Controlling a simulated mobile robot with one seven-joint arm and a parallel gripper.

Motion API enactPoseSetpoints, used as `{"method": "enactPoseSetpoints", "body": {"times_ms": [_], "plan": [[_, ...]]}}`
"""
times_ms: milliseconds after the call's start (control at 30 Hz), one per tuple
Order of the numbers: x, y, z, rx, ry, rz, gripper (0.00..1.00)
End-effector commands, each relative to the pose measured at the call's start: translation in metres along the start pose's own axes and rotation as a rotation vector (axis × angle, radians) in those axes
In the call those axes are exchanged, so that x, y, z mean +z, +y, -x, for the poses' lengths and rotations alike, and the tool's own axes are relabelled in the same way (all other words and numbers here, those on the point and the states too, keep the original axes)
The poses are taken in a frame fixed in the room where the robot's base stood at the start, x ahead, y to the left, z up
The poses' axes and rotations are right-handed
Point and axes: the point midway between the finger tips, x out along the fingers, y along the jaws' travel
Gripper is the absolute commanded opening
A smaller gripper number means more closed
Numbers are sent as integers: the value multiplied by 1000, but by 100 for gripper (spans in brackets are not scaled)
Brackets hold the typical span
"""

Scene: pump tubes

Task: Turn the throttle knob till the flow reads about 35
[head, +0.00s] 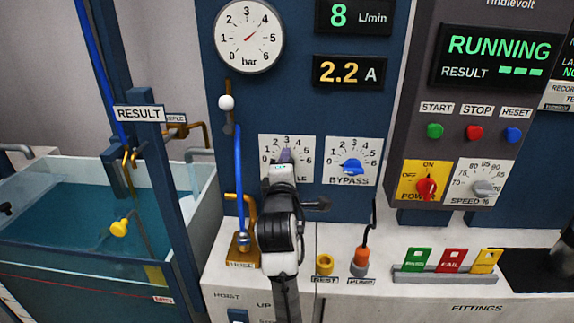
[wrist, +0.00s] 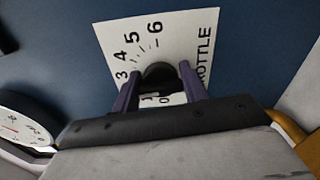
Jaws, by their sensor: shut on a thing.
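The throttle knob (wrist: 160,72) is dark and round, in front of a white dial plate marked THROTTLE (wrist: 118,40) with a scale up to 6. My gripper (wrist: 161,88) is shut on the knob, one purple finger on each side. In the head view my gripper (head: 286,158) covers most of the throttle plate (head: 306,146), and the knob's pointer is hidden. The flow display (head: 351,15) reads 8 L/min in green.
The blue bypass knob (head: 352,167) sits close to the right of my gripper. A blue hose (head: 239,180) runs at its left. The current display (head: 349,71) reads 2.2 A, and the screen (head: 498,50) says RUNNING. A water tank (head: 100,235) stands at left.

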Motion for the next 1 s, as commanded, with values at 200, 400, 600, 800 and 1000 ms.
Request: {"method": "enactPoseSetpoints", "body": {"times_ms": [200, 400, 600, 800, 1000], "plan": [[-1, -1, 0, -3, 1, -204, 21], [-1, -2, 0, -2, 1, -395, 21], [-1, -3, 0, -3, 1, -582, 21], [-1, -4, 0, -3, 0, -748, 21], [-2, -4, 0, -3, 0, -873, 21]]}}
